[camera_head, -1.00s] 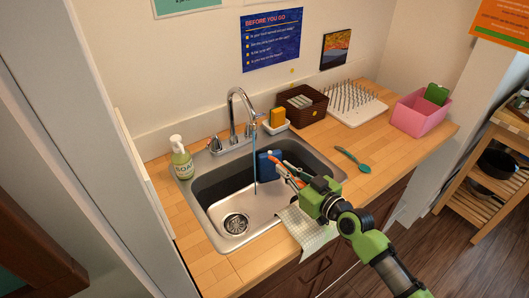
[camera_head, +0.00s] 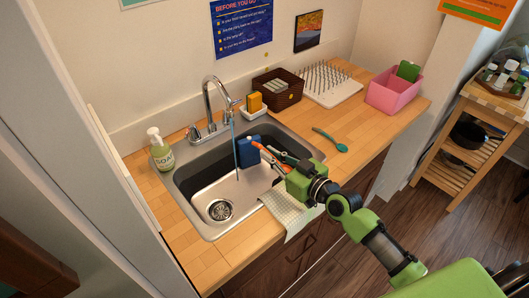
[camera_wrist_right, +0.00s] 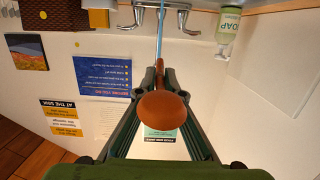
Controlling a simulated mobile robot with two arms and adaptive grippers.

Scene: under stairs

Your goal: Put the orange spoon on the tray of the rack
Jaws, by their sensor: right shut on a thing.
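My right gripper (camera_head: 270,154) reaches over the right half of the sink (camera_head: 205,165) and is shut on the orange spoon (camera_head: 257,146). In the right wrist view the spoon's brown-orange bowl (camera_wrist_right: 163,110) is close to the camera, between the fingers (camera_wrist_right: 160,70), and its handle points away. A white peg rack (camera_head: 335,93) stands on the counter at the back right, with rows of thin upright pins on a white base. My left gripper is out of view.
Water runs from the faucet (camera_head: 208,95) left of my gripper. A blue block (camera_head: 248,152) is behind it. A brown basket (camera_head: 277,92), a yellow sponge (camera_head: 254,102), a pink bin (camera_head: 385,98) and a teal spoon (camera_head: 330,140) are on the counter. A wooden shelf (camera_head: 470,125) stands at the right.

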